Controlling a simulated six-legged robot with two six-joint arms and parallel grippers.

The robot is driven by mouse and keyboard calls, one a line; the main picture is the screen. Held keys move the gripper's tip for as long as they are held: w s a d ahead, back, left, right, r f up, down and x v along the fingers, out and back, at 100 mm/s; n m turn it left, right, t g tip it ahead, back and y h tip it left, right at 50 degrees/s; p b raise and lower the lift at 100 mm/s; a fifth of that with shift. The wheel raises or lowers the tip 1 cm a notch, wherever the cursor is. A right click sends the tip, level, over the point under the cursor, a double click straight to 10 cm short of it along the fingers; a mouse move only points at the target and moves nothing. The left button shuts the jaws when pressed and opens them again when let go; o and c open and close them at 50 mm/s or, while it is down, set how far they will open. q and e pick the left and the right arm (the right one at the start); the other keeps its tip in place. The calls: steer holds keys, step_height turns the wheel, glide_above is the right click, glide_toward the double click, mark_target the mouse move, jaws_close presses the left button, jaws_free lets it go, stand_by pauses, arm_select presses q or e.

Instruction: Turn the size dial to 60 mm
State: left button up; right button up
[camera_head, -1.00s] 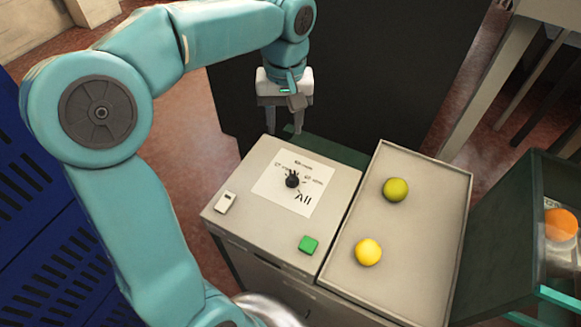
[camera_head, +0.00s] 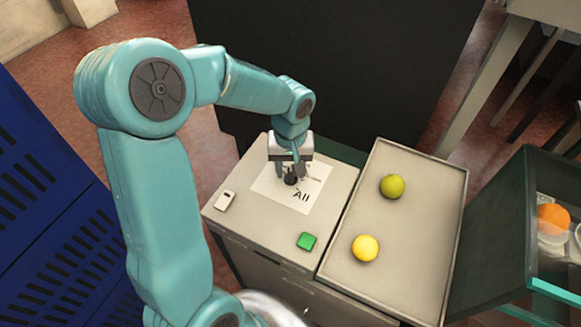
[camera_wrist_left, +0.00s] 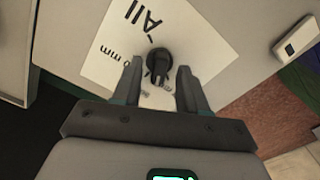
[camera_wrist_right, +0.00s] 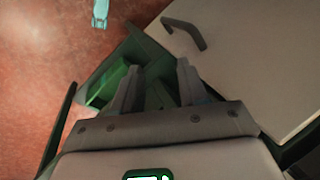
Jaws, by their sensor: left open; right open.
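The size dial is a small black knob (camera_head: 290,179) on a white label (camera_head: 312,200) on top of a grey cabinet (camera_head: 245,215). The word "All" is readable on the label; the other markings are partly covered. My left gripper (camera_head: 288,172) is open just above the dial. In the left wrist view the knob (camera_wrist_left: 160,62) shows between and just beyond the open fingertips (camera_wrist_left: 160,75); I cannot tell if they touch it. My right gripper (camera_wrist_right: 155,75) is open and empty, in the right wrist view only.
A green button (camera_head: 307,241) and a white switch (camera_head: 226,201) sit on the cabinet top. A grey tray (camera_head: 440,260) beside it holds a green fruit (camera_head: 393,186) and a yellow fruit (camera_head: 365,248). A green bin with an orange (camera_head: 553,218) stands at right.

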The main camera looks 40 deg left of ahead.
arm_select(q)
steer(key=shift+d+f, duration=0.1)
steer(key=shift+f, duration=0.15)
jaws_close()
